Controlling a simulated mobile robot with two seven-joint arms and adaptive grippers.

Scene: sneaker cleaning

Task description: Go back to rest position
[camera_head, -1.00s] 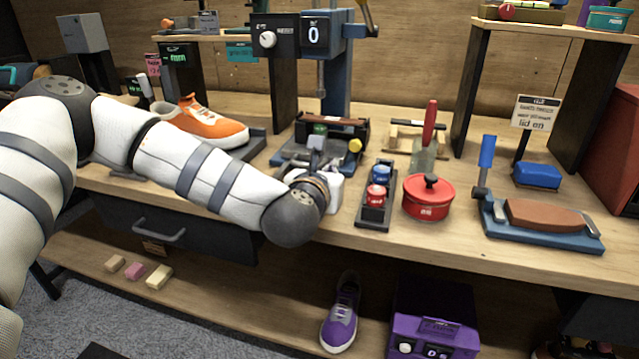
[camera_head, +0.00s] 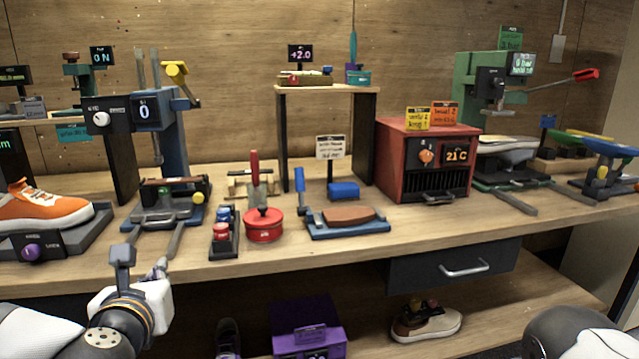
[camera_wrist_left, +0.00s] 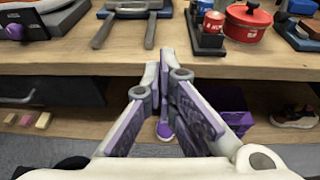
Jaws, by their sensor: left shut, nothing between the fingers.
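My left gripper (camera_head: 161,266) is low at the left in the head view, in front of the workbench's front edge. Its pale arm comes in from the bottom left. In the left wrist view the two fingers (camera_wrist_left: 166,62) meet at their tips with nothing between them, pointing toward the bench edge. My right gripper is not in view; a dark rounded part of my right arm shows at the bottom right corner of the head view.
The workbench (camera_head: 340,254) holds an orange sneaker (camera_head: 45,207), a blue press (camera_head: 172,150), a red pot (camera_head: 263,225), a sharpening block (camera_head: 348,214) and a red oven (camera_head: 395,160). A purple box (camera_head: 300,318) and shoes sit on the shelf below.

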